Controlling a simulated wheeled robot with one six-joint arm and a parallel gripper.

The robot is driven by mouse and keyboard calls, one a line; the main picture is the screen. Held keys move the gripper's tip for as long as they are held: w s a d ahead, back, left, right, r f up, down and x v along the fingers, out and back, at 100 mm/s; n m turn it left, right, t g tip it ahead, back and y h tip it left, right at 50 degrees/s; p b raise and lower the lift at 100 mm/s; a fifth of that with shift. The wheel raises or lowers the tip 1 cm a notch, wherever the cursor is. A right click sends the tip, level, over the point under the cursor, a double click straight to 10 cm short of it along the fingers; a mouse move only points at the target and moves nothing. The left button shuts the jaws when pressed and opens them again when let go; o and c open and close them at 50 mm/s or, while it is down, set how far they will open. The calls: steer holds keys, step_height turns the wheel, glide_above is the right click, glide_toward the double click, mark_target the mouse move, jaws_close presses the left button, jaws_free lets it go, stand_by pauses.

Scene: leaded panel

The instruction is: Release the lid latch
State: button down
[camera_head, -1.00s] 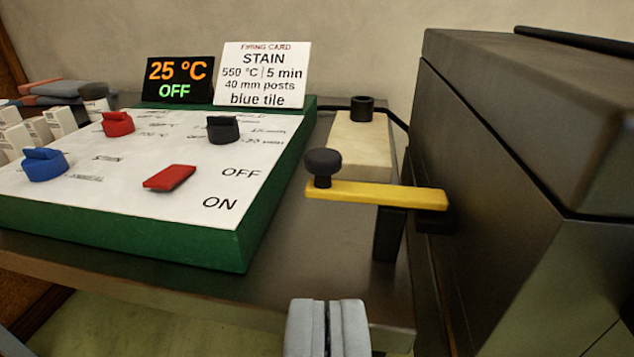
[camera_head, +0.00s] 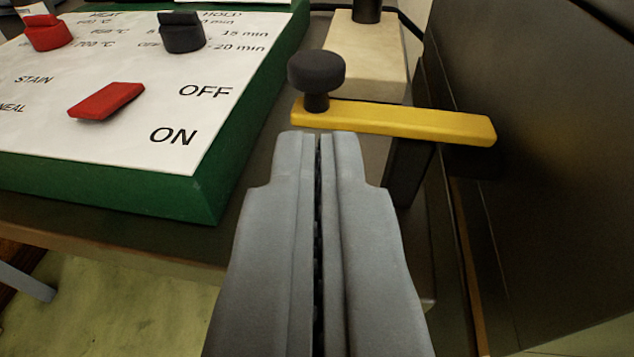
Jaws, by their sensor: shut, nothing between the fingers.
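The lid latch is a flat yellow bar (camera_head: 410,120) with a black round knob (camera_head: 316,72) standing on its left end. The bar lies across, its right end against the dark kiln (camera_head: 540,170), above a black bracket (camera_head: 408,172). My gripper (camera_head: 318,138) is shut and empty, its grey fingers pointing away from me. In the picture the fingertips sit just below the knob and the bar's left end. I cannot tell whether they touch the bar.
At left is a white control panel (camera_head: 60,125) with a green edge, a red switch (camera_head: 106,101), and red (camera_head: 44,34) and black (camera_head: 181,32) knobs. A pale block (camera_head: 362,62) with a black post stands behind the latch. The bench edge (camera_head: 110,248) runs below the panel.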

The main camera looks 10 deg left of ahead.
mark_target(318, 78)
steer(key=x, duration=0.6)
steer(key=shift+w+f, duration=0.1)
steer(key=shift+w, duration=0.15)
